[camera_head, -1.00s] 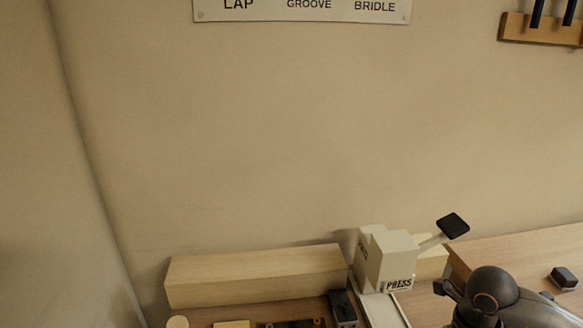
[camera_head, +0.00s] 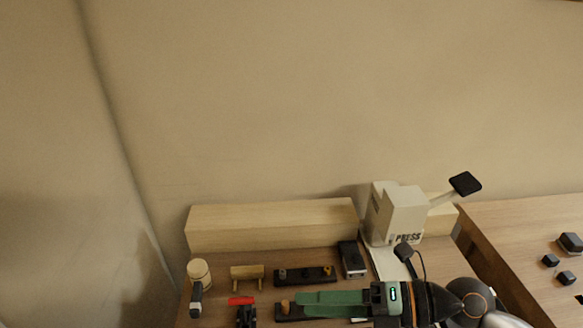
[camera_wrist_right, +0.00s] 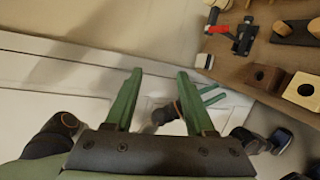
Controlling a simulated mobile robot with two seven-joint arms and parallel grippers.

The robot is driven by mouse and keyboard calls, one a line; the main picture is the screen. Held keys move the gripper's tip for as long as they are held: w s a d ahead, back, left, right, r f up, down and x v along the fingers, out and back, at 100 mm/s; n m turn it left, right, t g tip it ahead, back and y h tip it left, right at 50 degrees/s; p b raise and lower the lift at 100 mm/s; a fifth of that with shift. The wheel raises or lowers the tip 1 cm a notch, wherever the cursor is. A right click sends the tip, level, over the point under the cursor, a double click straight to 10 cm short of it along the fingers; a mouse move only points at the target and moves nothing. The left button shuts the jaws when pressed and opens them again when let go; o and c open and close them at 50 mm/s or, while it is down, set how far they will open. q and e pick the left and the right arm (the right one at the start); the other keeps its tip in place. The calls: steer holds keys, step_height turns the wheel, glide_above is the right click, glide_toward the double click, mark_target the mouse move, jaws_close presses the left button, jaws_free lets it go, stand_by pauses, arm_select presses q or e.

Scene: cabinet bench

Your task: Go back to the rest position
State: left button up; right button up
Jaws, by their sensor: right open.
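My right gripper (camera_head: 335,303) reaches in from the lower right of the head view, its green fingers level above the front of the bench. In the right wrist view its two green fingers (camera_wrist_right: 160,85) stand apart with nothing between them, so it is open and empty. My left gripper is outside the head view. In the right wrist view a small pair of green fingers (camera_wrist_right: 211,95) beyond my right fingers looks like my left gripper; its opening is too small to judge.
The bench (camera_head: 225,297) holds a mallet (camera_head: 199,272), a small wooden stand (camera_head: 247,273), a red-handled clamp (camera_head: 242,303), a dark rack (camera_head: 305,275) and a press (camera_head: 397,215). A long pale block (camera_head: 270,226) lies at the back. Dark pieces (camera_head: 570,243) lie on the right-hand table.

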steer(key=w+d+r+m+t, duration=0.4)
steer(key=w+r+m+t, duration=0.2)
steer(key=r+m+t, duration=0.6)
steer(key=w+d+f+m+t+h, duration=0.2)
steer(key=d+f+m+t+h, duration=0.1)
steer(key=d+f+m+h, duration=1.05)
steer(key=s+d+f+m+g+h, duration=0.2)
steer(key=s+f+m+g+h, duration=0.1)
steer(key=s+f+m+g, duration=0.6)
steer(key=s+a+f+g+y, duration=0.25)
steer(key=s+f+g, duration=0.25)
steer(key=s+f, duration=0.55)
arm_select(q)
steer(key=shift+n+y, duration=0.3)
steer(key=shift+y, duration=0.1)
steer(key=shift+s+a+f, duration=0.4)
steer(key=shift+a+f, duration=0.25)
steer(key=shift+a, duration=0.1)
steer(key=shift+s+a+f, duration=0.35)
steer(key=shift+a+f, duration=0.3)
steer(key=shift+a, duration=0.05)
arm_select(e)
steer(key=w+a+f+t, duration=0.1)
steer(key=a+f+t, duration=0.1)
steer(key=f, duration=0.2)
steer(key=w+a+f+t+y, duration=0.1)
steer(key=w+a+f+t, duration=0.1)
steer(key=f, duration=0.3)
steer(key=shift+a+t, duration=0.25)
steer(key=shift+t, duration=0.55)
